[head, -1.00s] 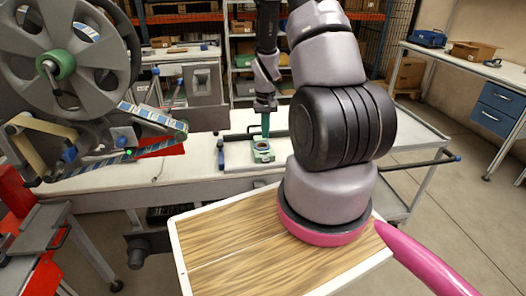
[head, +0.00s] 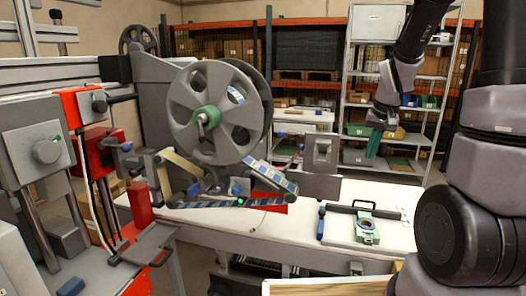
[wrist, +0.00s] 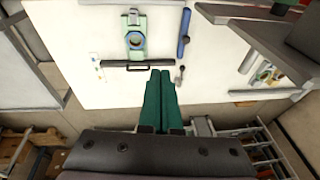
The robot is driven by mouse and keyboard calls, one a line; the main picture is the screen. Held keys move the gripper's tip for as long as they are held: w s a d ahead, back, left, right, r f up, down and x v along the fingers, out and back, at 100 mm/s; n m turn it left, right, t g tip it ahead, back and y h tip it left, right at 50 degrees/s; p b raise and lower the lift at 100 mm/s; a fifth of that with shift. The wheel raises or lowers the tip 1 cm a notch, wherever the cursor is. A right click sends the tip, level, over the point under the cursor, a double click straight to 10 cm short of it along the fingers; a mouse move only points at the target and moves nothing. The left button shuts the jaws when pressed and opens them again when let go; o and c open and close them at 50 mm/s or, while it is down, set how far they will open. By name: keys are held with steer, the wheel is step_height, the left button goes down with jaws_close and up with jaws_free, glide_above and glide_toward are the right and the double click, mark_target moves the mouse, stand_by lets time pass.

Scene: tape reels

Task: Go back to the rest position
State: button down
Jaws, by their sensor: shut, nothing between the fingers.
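My gripper (head: 373,153) hangs from my arm at the upper right of the head view, above the white table and clear of it. Its two green fingers point down and lie together with nothing between them. They also show in the wrist view (wrist: 160,78), closed side by side. Below them on the table is a green fixture with a round ring (head: 366,230), which also shows in the wrist view (wrist: 135,32). The fingers do not touch it.
A grey tape reel (head: 190,122) on a machine stands left of the fixture, with a tape strip (head: 270,177) below it. A black bar (head: 363,211) lies beside the fixture on the white table (head: 215,222). Shelves (head: 400,130) stand behind.

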steer(key=s+a+r+t, duration=0.2)
steer(key=s+a+r, duration=0.2)
steer(key=s+r, duration=0.5)
steer(key=s+a+r+t+y, duration=0.1)
steer(key=s+a+r+t, duration=0.1)
steer(key=s+r, duration=0.7)
steer(key=shift+a+y, duration=0.3)
steer(key=shift+a, duration=0.6)
steer(key=shift+w+r, duration=0.1)
